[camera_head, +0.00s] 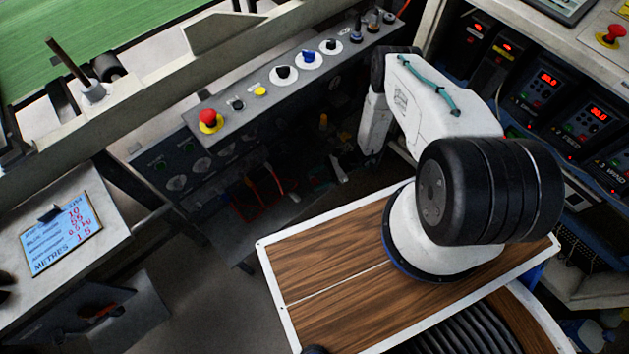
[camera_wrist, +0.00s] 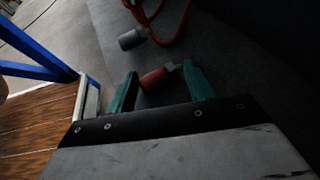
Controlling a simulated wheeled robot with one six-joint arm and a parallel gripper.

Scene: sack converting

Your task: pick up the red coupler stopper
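In the wrist view a short red cylinder, which looks like the red coupler stopper (camera_wrist: 154,80), lies tilted on a dark grey surface, with a small grey piece at its upper right end. My gripper (camera_wrist: 160,68) has two green fingers spread apart, one on each side of the stopper. The stopper shows in the gap between the fingertips. I cannot tell whether either finger touches it or how far below them it lies. The head view does not clearly show the gripper or the stopper.
A grey coupler (camera_wrist: 131,39) and a red hose (camera_wrist: 178,30) lie just beyond the stopper. A blue frame leg (camera_wrist: 40,72) stands at the left. In the head view, a control panel (camera_head: 235,105) with a red emergency button (camera_head: 209,119) stands above the dark floor area.

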